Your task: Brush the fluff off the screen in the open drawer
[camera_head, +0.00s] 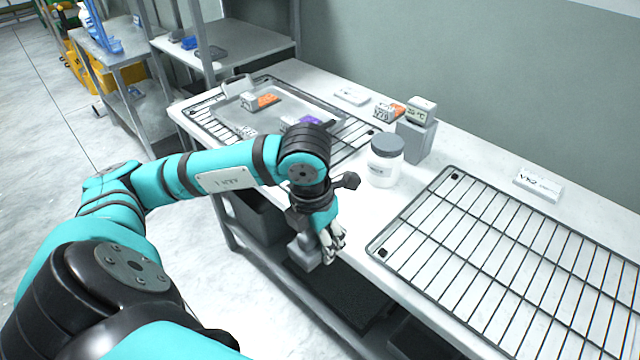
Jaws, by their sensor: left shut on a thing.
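My left gripper (331,246) is at the front edge of the worktable, low over the open drawer. It is shut on a grey block-like thing (304,252), which looks like the brush. The arm and fingers cover part of it, and no bristles can be made out. The dark screen (345,298) lies in the drawer below the tabletop, partly hidden by the gripper and the table edge. Fluff on it is too small or dark to tell. I cannot tell whether the held thing touches the screen. My right gripper is not in view.
On the worktable (440,165) stand a grey-lidded white jar (383,168), a grey block with a display (415,135) and a large wire rack (510,260). A tray (320,112) with small labelled items lies on another rack behind my arm. Shelving (235,45) stands at the back left.

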